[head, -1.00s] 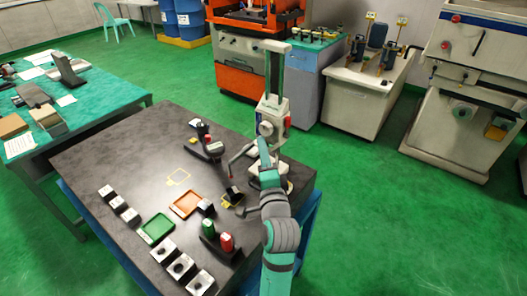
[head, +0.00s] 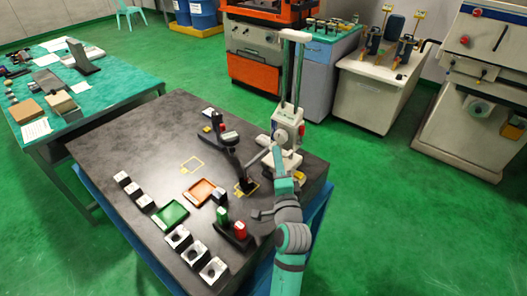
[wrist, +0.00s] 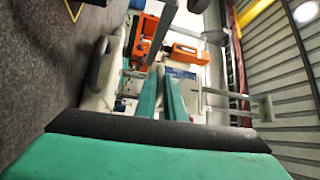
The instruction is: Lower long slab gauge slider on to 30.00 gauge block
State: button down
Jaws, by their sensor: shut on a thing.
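A slider arm reaches left and down towards the small dark gauge block (head: 246,186) inside a yellow outline. I cannot tell whether its tip touches the block.
A dark stand (head: 217,125) stands behind the block. An orange tray (head: 200,191), a green tray (head: 171,213), green and red-topped pieces (head: 238,230) and several blocks with holes (head: 195,253) stand at front left. The table's back left is clear.

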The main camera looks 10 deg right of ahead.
jog(key=shift+f, duration=0.35)
jog(key=c, duration=1.8)
grip_release()
jog(key=shift+c, duration=0.2)
jog(key=shift+r, duration=0.1)
jog(key=s, duration=0.3)
jog(key=s+f, duration=0.1)
jog(key=s, duration=0.6)
jog(key=shift+s+d+f, duration=0.1)
jog(key=shift+s+f, duration=0.1)
jog(key=shift+s, duration=0.2)
jog(key=shift+w, duration=0.1)
